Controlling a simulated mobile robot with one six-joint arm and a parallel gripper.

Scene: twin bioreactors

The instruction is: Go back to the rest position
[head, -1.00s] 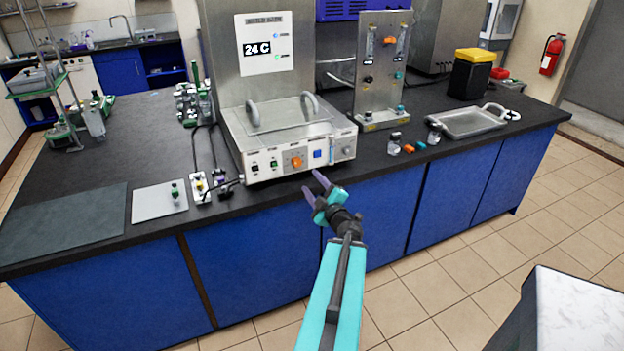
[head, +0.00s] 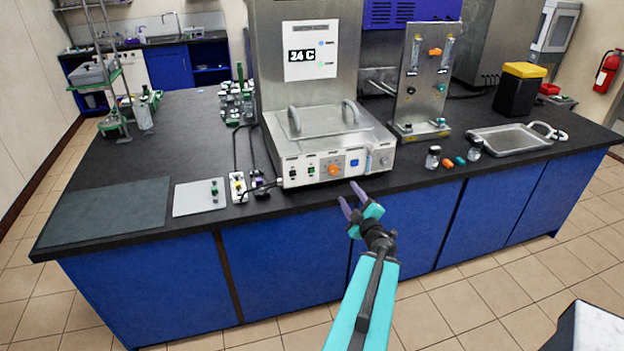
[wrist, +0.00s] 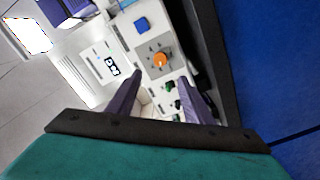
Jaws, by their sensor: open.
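My gripper (head: 352,203) is open and empty in the head view. It is in front of the bench's front edge, just below the control panel of the bioreactor unit (head: 338,167). My teal arm reaches up to it from the bottom of the picture. In the wrist view the two purple fingers (wrist: 158,103) stand apart with nothing between them. Beyond them the panel shows its orange knob (wrist: 160,60) and blue button (wrist: 142,25), seen turned.
The black bench (head: 300,205) with blue cabinets runs across the view. A metal tray (head: 510,139), small bottles (head: 433,157), a valve stand (head: 425,85), a white plate (head: 198,197) and a dark mat (head: 105,210) are on it.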

